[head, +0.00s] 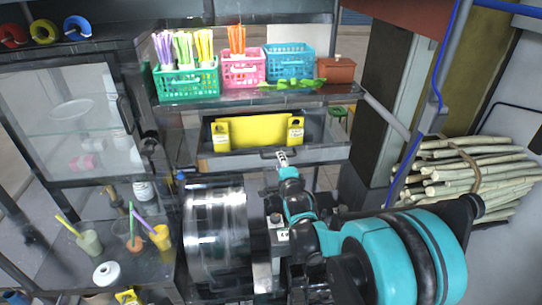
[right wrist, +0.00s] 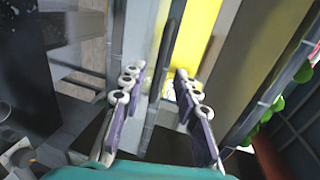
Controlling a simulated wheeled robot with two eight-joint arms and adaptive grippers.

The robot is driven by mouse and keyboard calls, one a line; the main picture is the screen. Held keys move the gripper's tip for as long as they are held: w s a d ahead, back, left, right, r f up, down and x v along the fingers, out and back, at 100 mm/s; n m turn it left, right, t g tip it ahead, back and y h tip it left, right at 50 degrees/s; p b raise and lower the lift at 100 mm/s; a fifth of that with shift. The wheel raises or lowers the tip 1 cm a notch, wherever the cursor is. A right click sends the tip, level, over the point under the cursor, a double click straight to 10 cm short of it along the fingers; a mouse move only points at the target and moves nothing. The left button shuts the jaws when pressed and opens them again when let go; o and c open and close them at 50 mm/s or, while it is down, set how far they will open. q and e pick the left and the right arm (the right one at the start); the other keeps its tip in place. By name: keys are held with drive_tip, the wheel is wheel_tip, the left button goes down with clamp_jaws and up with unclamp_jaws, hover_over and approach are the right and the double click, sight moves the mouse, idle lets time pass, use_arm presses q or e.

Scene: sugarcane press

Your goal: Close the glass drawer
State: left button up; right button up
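The glass drawer (head: 225,162) sits under the shelf in the middle of the head view. It stands out from under the shelf, and yellow contents (head: 258,131) show inside it. A dark handle (head: 268,153) is on its front. My right gripper (head: 282,157) is at the drawer front, by the handle. In the right wrist view my right gripper (right wrist: 158,88) has its two fingers apart, with the dark handle bar (right wrist: 171,42) ahead between them. I cannot tell whether a finger touches it. My left gripper is not in view.
Green (head: 187,83), pink (head: 242,70) and blue (head: 290,62) baskets stand on the shelf above the drawer. A glass cabinet (head: 65,125) is at left. A shiny metal drum (head: 215,235) is in front. Sugarcane stalks (head: 470,170) are piled at right.

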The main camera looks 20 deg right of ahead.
drive_tip(key=x, duration=0.5)
clamp_jaws()
